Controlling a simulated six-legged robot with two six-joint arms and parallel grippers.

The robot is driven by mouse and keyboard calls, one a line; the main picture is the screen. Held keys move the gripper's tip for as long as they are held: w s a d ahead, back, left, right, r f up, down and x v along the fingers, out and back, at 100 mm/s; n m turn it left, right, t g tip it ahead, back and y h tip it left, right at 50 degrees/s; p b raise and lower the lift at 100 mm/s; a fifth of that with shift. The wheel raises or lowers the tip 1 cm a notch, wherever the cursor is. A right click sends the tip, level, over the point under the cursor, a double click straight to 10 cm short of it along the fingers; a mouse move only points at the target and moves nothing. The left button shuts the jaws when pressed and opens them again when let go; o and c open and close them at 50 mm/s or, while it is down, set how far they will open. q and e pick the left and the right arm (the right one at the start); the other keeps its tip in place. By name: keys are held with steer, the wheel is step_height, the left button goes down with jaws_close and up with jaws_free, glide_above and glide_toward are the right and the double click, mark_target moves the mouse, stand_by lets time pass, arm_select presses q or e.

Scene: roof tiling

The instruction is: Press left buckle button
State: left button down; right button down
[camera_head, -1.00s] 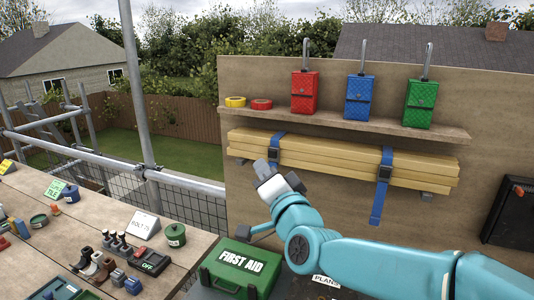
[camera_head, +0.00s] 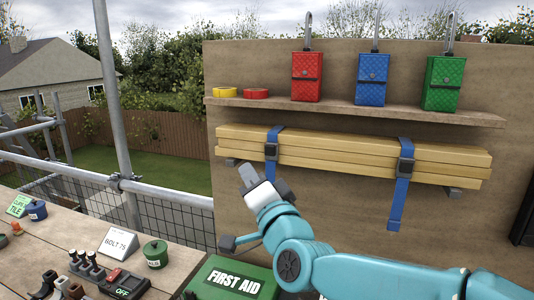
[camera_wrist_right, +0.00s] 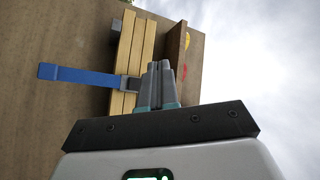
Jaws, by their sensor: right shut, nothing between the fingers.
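The left buckle (camera_head: 271,151) is a dark square on a blue strap (camera_head: 274,134) around the left part of a stack of yellow timber planks (camera_head: 340,153). My right gripper (camera_head: 244,169) is shut and empty, just below and left of the buckle, and looks apart from it in the head view. In the right wrist view the shut fingers (camera_wrist_right: 160,72) point at the planks (camera_wrist_right: 130,62) and cover part of the buckle area; the blue strap (camera_wrist_right: 75,75) runs to the left. The button itself is too small to make out. My left gripper is not in view.
A right buckle (camera_head: 405,168) sits on a second blue strap. A shelf (camera_head: 350,111) above holds red, blue and green pouches and tape rolls. A first aid box (camera_head: 232,281) lies below. A workbench (camera_head: 60,240) with tools stands at left.

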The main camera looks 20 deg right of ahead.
mark_target(270, 151)
steer(key=w+d+p, duration=0.1)
steer(key=w+d, duration=0.4)
steer(key=w, duration=0.2)
steer(key=shift+p, duration=0.35)
steer(key=shift+w, duration=0.1)
stand_by(0.4)
steer(key=shift+w+d, duration=0.1)
steer(key=shift+d, duration=0.05)
stand_by(1.3)
steer(key=shift+w+d, duration=0.1)
steer(key=shift+w, duration=0.15)
